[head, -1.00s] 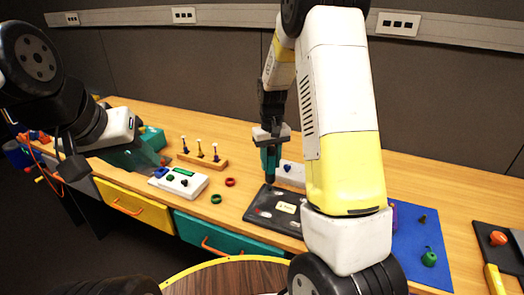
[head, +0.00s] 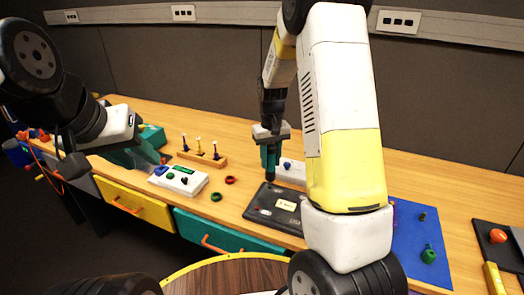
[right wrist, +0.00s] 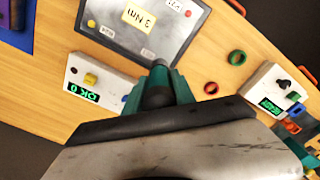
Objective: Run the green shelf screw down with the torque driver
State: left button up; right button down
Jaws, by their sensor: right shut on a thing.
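My right gripper (head: 271,131) is shut on the teal torque driver (head: 270,157) and holds it upright, tip down, at the back left edge of the dark-framed panel (head: 252,213). In the right wrist view the driver (right wrist: 164,88) points at the edge of the panel (right wrist: 120,47), which bears a "3 Nm" label and several small marked spots. The driver's tip is hidden there, and I cannot tell whether it touches anything. I cannot make out a green screw under it. My left gripper (head: 152,160) is at the left near a white box; its jaws are unclear.
A white box with a green display (head: 180,180) stands left of two rings, red (head: 230,180) and green (head: 216,197). Another white box (right wrist: 95,85) reads "OK 0". A wooden rack (head: 205,158) holds three posts. A blue mat (head: 405,235) bears a green piece (head: 428,255).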

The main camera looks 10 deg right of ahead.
aim_at(271, 145)
jog(key=shift+s+f, duration=0.1)
jog(key=shift+f, duration=0.4)
dwell(2.3)
jog(key=shift+r, duration=3.1)
